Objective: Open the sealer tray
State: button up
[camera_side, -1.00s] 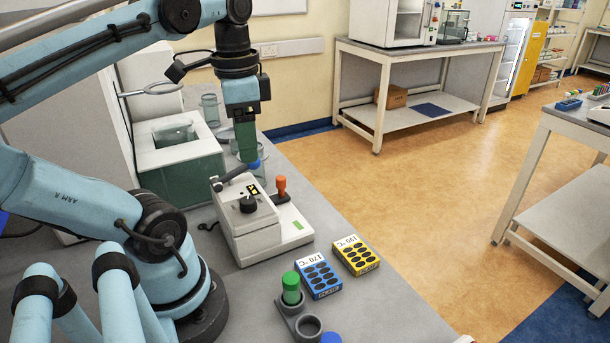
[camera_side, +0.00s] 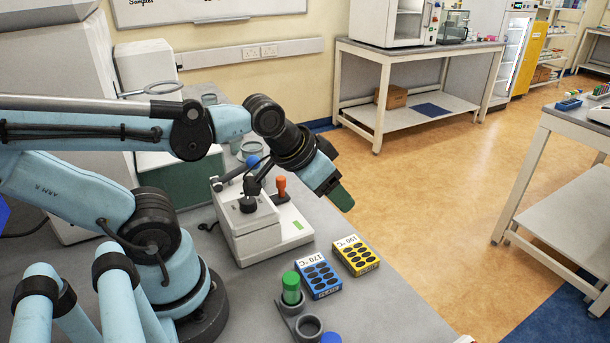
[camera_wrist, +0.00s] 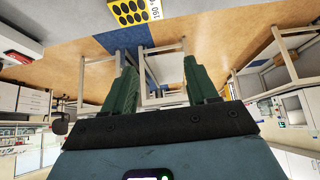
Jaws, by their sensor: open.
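The sealer (camera_side: 262,224) is a white bench machine in the middle of the side view, with a black knob, an orange-topped post (camera_side: 281,187) and a green patch on its front right. A dark lever with a blue ball end (camera_side: 253,161) rises at its back. The tray's own position is hard to make out behind my arm. My gripper (camera_side: 342,199) is in the air to the right of the sealer, pointing down and right, apart from it. In the wrist view its green fingers (camera_wrist: 156,85) are spread with nothing between them.
A blue 170 °C block (camera_side: 318,276) and a yellow 190 °C block (camera_side: 356,256) lie in front right of the sealer. A green-capped vial (camera_side: 291,288) stands in a grey holder near the front. The bench edge runs close along the right; open floor lies beyond.

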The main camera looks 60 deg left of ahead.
jog(key=shift+a+r, duration=0.1)
jog(key=shift+c, duration=0.4)
notch_tip(320, 180, up, 6)
jog(key=n+g, duration=0.2)
jog(key=g, duration=0.5)
send_over(281, 178)
jog(key=shift+f, duration=6.05)
jog(key=shift+c, duration=0.2)
grip_shut()
